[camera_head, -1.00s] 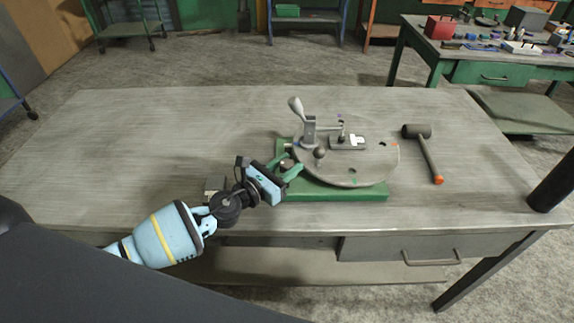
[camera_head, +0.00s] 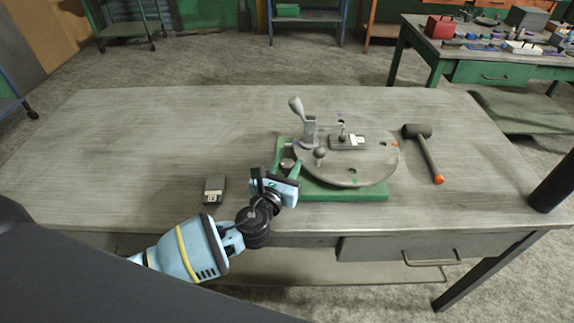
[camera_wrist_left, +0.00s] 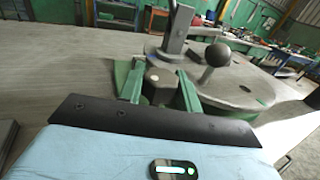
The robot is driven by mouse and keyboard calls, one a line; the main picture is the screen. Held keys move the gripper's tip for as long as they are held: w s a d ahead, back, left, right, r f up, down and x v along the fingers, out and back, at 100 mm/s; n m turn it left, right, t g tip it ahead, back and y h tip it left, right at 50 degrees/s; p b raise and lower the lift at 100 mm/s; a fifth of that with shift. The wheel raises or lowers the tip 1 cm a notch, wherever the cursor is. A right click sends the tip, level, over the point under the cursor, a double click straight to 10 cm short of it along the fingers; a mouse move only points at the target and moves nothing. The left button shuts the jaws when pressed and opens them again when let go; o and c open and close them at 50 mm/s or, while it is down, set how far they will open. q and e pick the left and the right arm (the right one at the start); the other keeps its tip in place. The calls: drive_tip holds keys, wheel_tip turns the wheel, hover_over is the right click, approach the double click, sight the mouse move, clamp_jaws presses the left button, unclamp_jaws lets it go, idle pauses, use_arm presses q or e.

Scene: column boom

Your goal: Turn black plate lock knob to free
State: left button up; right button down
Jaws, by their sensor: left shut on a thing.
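The lock knob (camera_head: 287,163) sits at the left corner of the green base (camera_head: 345,193), beside the round grey plate (camera_head: 365,172). In the left wrist view the knob (camera_wrist_left: 162,86) is a dark grey block with a small round mark, between my two green fingers. My left gripper (camera_head: 288,169) is shut on it; it also shows in the left wrist view (camera_wrist_left: 161,91). The fingers partly hide the knob's sides. I cannot read any lock or free marking. My right gripper is not in view.
A ball-topped post (camera_head: 319,154), a grey lever (camera_head: 297,108) and a clamped block (camera_head: 347,142) stand on the plate. A mallet (camera_head: 427,150) lies right of it. A small dark block (camera_head: 214,188) lies left of my gripper.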

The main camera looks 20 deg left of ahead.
sight(290, 171)
use_arm(q)
drive_tip(key=n+y, duration=0.2)
drive_tip(key=y, duration=0.1)
drive_tip(key=n+y, duration=0.1)
drive_tip(key=y, duration=0.2)
drive_tip(key=shift+d+n+g, duration=0.15)
drive_tip(key=shift+n+g, duration=0.15)
drive_tip(key=shift+n, duration=0.1)
drive_tip(key=n+g+y, duration=0.1)
drive_tip(key=n+y, duration=0.1)
drive_tip(key=y, duration=0.1)
drive_tip(key=n+g+y, duration=0.2)
drive_tip(key=y, duration=0.1)
drive_tip(key=shift+n, duration=0.3)
drive_tip(key=shift+y, duration=0.5)
drive_tip(key=o, duration=0.9)
drive_tip(key=shift+o, duration=0.2)
drive_tip(key=shift+v, duration=3.8)
drive_tip(key=shift+r, duration=0.1)
